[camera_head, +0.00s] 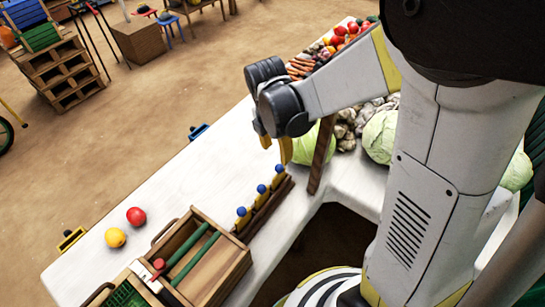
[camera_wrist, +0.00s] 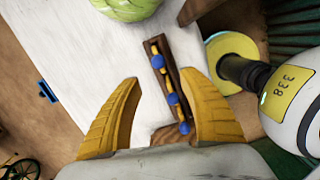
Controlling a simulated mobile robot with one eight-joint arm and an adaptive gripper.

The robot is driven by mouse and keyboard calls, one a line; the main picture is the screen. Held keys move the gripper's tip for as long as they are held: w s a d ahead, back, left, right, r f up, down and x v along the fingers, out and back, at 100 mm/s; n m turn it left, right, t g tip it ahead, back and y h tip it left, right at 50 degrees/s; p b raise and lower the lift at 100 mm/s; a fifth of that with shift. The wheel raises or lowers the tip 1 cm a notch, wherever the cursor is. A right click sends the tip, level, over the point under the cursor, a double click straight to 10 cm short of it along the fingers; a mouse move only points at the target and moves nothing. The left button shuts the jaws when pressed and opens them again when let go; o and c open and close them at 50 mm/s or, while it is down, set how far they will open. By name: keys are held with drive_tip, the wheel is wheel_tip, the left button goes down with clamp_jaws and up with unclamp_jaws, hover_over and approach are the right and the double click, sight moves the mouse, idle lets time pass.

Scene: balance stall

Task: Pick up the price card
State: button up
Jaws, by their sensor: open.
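I cannot make out a price card for certain. A small blue item (camera_head: 198,131) sits at the far edge of the white table, and it also shows at the left in the wrist view (camera_wrist: 46,91). A small yellow and dark item (camera_head: 71,240) sits at the same edge, further left. Both are too small to read. My gripper (camera_head: 277,152) is open above the table, to the right of the blue item. In the wrist view its yellow fingers (camera_wrist: 158,78) are spread and nothing is held between them.
A dark wooden rack (camera_head: 267,212) with several blue-topped pegs stands below my gripper. A wooden box (camera_head: 222,274) with green rods, a red ball (camera_head: 136,216) and a yellow ball (camera_head: 115,237) are at the left. Cabbages (camera_head: 316,146) lie behind. The white table's (camera_head: 195,178) middle is clear.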

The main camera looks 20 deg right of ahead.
sight(279, 166)
drive_tip(key=f+b, duration=0.1)
drive_tip(key=f, duration=0.2)
drive_tip(key=d+f+b, duration=0.1)
drive_tip(key=f+b, duration=0.1)
drive_tip(key=f, duration=0.1)
drive_tip(key=w+f+b, duration=0.1)
drive_tip(key=f, duration=0.2)
drive_tip(key=shift+d+f, duration=0.25)
drive_tip(key=shift+f, duration=0.1)
drive_tip(key=shift+r, duration=0.1)
clamp_jaws()
